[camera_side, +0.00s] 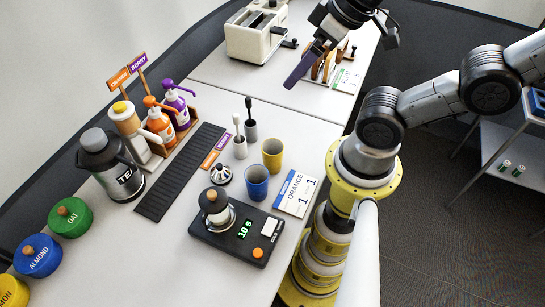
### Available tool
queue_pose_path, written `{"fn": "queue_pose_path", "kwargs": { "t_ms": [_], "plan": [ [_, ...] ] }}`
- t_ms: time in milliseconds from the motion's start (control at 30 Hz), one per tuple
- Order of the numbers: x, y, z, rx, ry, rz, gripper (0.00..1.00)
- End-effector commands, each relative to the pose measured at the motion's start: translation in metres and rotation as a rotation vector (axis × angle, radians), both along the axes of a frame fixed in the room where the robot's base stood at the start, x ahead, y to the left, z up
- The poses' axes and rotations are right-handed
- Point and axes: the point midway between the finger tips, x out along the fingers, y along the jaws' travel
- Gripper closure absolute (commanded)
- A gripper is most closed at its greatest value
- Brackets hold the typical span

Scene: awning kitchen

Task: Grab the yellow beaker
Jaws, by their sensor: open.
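The yellow beaker (272,155) stands upright on the near table, behind and right of a blue beaker (257,184), close to it. My gripper (318,45) is at the top of the view, over the far table, well away from the yellow beaker. Its jaws are open, though the fingers are small and partly hidden. A long purple piece (302,68) shows just below it; I cannot tell whether the two touch.
An order card (296,193) lies right of the beakers. A black scale (237,235) with a grinder-like item stands in front. Pump bottles (160,122), a kettle (112,165) and lidded jars (70,217) line the left. A toaster-like machine (252,40) stands on the far table.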

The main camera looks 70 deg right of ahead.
Motion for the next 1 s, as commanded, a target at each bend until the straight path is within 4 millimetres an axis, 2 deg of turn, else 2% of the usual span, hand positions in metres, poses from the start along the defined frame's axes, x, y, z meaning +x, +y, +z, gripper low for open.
{"fn": "queue_pose_path", "kwargs": {
  "t_ms": [133,267,400,600,767,867,1000],
  "plan": [
    [0.001,0.019,0.0,0.101,0.0,-0.009,0.0],
    [0.001,0.055,-0.013,0.31,0.073,-0.057,0.0],
    [0.006,0.089,-0.031,0.577,0.194,-0.199,0.0],
    [0.031,0.115,-0.056,0.949,0.339,-0.525,0.0],
    [0.06,0.109,-0.083,1.23,0.407,-0.882,0.0],
    [0.076,0.092,-0.108,1.39,0.421,-1.147,0.0],
    [0.085,0.054,-0.158,1.582,0.399,-1.588,0.0]
  ]
}}
